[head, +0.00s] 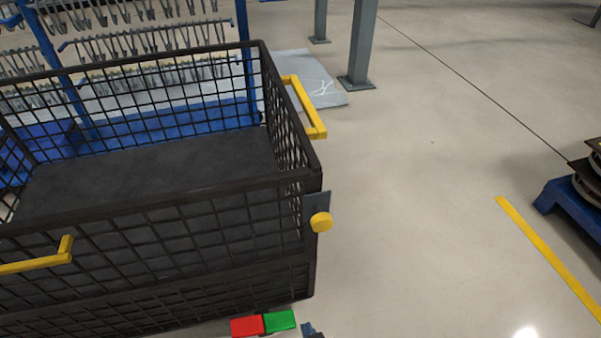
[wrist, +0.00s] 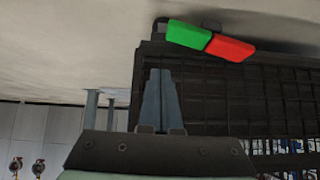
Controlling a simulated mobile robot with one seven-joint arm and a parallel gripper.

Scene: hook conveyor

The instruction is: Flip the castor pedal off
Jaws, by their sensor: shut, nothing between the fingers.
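The castor pedal has a red half (head: 247,326) and a green half (head: 280,320), side by side low at the near right corner of the black mesh cart (head: 314,183). In the wrist view the picture is upside down, and the green half (wrist: 187,34) and red half (wrist: 230,48) lie beyond my fingertips. My gripper (wrist: 160,72) is shut and empty, pointing toward the pedal with a visible gap in that view. In the head view only a small part of my gripper (head: 309,329) shows at the bottom edge, just right of the green half.
The cart has yellow handles (head: 307,105) and a yellow round knob (head: 320,222) at its corner. A blue rack with hooks (head: 150,45) stands behind it. Grey posts (head: 357,45) stand at the back. The floor right of the cart is clear up to a blue stand (head: 560,203).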

